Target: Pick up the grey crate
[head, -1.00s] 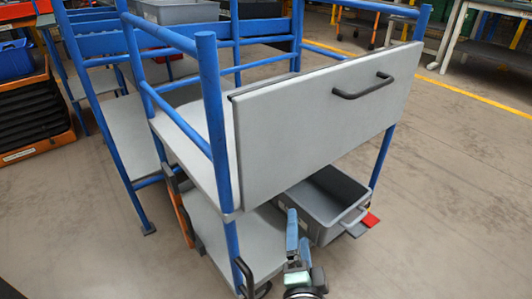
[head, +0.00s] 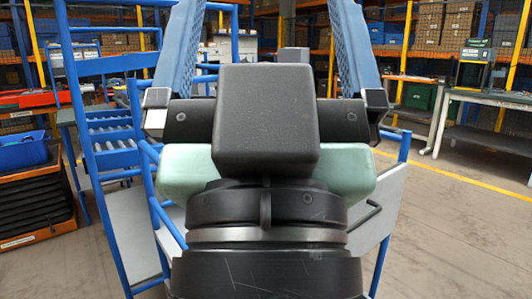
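My gripper (head: 267,40) fills the middle of the head view, close to the camera. Its two blue-padded fingers point up and stand wide apart, with nothing held between them. No grey crate can be made out now; my gripper and wrist cover much of the blue-framed cart (head: 152,165) and whatever lies behind them. The cart's grey front panel (head: 388,205) shows only at its right part, with a piece of its dark handle (head: 366,215).
A blue bin (head: 22,152) sits on an orange-and-black stack (head: 35,200) at the left. A workbench (head: 485,105) stands at the right. Shelves with boxes line the back. Open floor with a yellow line (head: 470,185) lies at the right.

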